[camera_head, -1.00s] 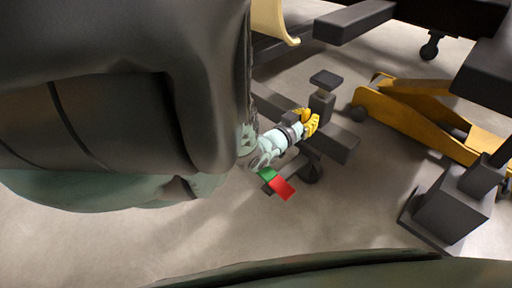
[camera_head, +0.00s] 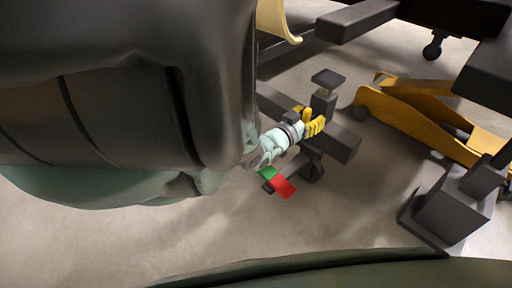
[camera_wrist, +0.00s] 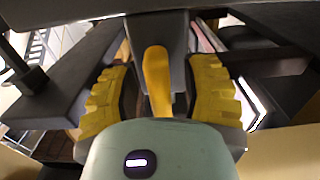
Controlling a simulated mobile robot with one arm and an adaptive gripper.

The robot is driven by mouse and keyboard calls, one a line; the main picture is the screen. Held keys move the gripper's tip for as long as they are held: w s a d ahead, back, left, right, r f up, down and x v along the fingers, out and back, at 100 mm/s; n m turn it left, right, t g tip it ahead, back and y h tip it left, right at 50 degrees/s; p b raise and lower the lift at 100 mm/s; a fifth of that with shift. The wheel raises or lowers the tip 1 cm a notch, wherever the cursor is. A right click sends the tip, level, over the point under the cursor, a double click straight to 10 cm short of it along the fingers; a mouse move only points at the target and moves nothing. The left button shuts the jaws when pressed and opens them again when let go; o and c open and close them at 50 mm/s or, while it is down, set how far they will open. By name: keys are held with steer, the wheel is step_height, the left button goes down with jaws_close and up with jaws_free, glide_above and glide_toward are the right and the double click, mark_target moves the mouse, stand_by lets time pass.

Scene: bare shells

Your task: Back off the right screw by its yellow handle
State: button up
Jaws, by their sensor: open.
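The yellow handle (camera_wrist: 157,80) stands upright in the middle of the wrist view, in front of a grey post (camera_wrist: 158,35). My gripper (camera_wrist: 160,95) is open, with one yellow ribbed finger on each side of the handle and a visible gap on both sides. In the head view my gripper (camera_head: 314,122) is at a dark grey frame, beside a short post with a flat square top (camera_head: 327,78). The handle cannot be told apart from my yellow fingers there. The screw's thread is not visible.
A yellow floor jack (camera_head: 425,112) stands to the right. A dark grey block-shaped stand (camera_head: 452,205) is at the lower right. A red and green piece (camera_head: 278,182) shows below my wrist. Dark beams (camera_wrist: 75,75) flank the handle. Open floor lies in front.

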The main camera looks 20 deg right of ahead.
steer(key=shift+w+a, duration=0.1)
steer(key=shift+a, duration=0.15)
steer(key=shift+s+a+f, duration=0.1)
steer(key=shift+s+a, duration=0.2)
steer(key=shift+a, duration=0.15)
steer(key=v, duration=1)
steer(key=shift+s+a, duration=0.2)
steer(key=shift+a, duration=0.05)
stand_by(0.5)
